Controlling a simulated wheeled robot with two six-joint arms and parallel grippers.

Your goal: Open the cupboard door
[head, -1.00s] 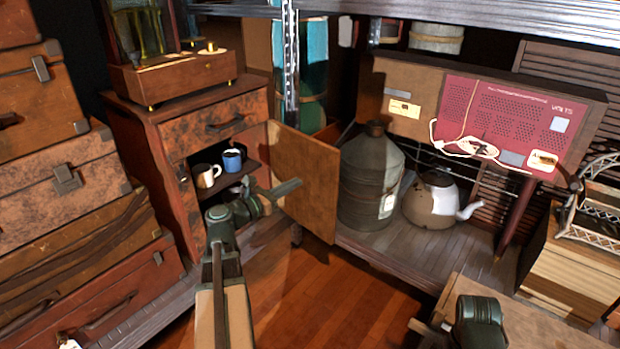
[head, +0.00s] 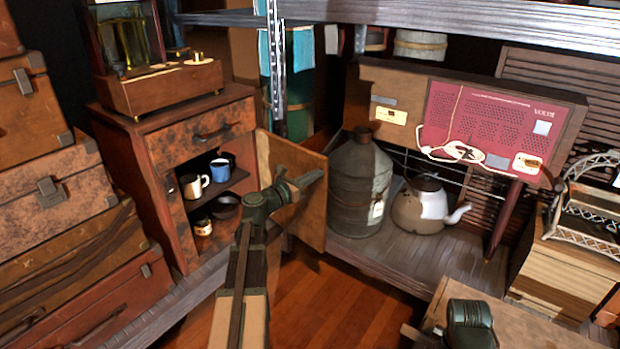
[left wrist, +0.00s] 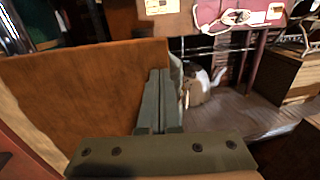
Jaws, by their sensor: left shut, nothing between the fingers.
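The wooden cupboard (head: 205,135) stands at the left of the head view with a drawer above its open compartment. Its door (head: 309,222) stands swung wide out to the right, so the inside shows. My left gripper (head: 312,178) is shut and empty, in front of the door's upper part, with its fingertips toward the door's free edge. In the left wrist view the door (left wrist: 85,95) fills the left, and the shut fingers (left wrist: 159,95) lie alongside its free edge; I cannot tell whether they touch it.
The cupboard holds a white mug (head: 193,186), a blue mug (head: 220,170), a dark bowl (head: 226,206) and a small jar (head: 203,226). A metal can (head: 357,190) and a kettle (head: 424,206) stand right of the door. Stacked suitcases (head: 75,240) are at the left.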

